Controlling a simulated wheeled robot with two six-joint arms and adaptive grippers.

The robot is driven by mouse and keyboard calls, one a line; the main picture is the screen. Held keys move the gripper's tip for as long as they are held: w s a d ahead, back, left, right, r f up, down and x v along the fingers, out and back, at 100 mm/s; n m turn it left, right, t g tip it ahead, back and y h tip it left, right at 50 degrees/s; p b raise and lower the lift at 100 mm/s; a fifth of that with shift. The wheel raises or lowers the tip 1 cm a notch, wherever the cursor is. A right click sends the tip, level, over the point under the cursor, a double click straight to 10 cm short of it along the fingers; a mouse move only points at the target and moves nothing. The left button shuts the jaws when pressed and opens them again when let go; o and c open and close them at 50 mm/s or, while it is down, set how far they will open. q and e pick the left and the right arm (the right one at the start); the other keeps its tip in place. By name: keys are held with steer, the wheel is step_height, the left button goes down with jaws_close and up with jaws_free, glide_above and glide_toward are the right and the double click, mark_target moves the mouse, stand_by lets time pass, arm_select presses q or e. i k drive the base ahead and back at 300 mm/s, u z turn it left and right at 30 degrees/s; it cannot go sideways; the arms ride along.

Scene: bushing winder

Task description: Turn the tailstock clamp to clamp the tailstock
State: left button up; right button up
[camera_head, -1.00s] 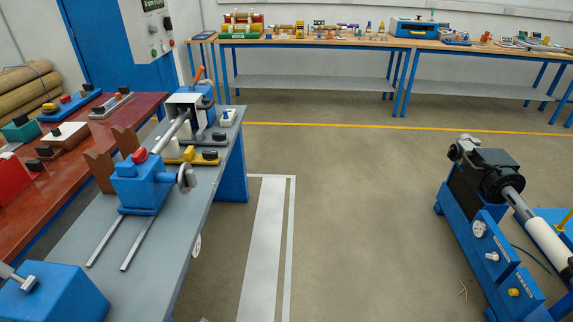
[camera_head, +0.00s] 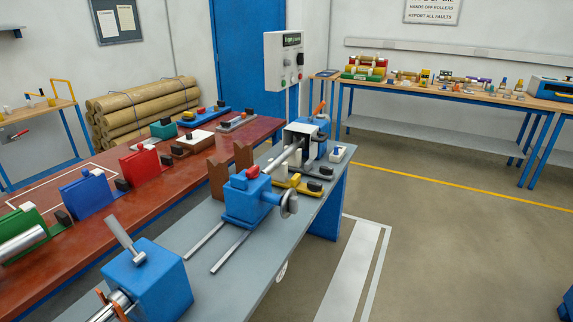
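A blue block-shaped housing (camera_head: 243,204), which looks like the tailstock, sits on two grey rails (camera_head: 206,243) on the grey bench. It has a grey handwheel (camera_head: 289,204) on its right side and a small red knob (camera_head: 253,171) on top. I cannot tell for sure which part is the tailstock clamp. A grey shaft (camera_head: 287,153) runs from the housing to a blue and white unit (camera_head: 305,138) with an orange lever. Nearer, another blue block (camera_head: 160,283) carries a tilted grey handle (camera_head: 126,238). Neither of my grippers shows in the head view.
A red-brown table (camera_head: 130,208) with coloured blocks stands to the left. A control box (camera_head: 284,58) stands behind the bench. Brown rolls (camera_head: 145,103) lie at the wall. The floor (camera_head: 425,235) to the right is mostly clear.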

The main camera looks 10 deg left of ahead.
mark_target(252, 173)
steer(key=z, duration=0.55)
steer(key=k, duration=1.3)
steer(key=z, duration=0.75)
steer(key=i, duration=1.7)
steer(key=u, duration=0.4)
steer(key=i, duration=1.05)
steer(key=u, duration=1.4)
steer(key=i, duration=0.8)
steer(key=u, duration=0.95)
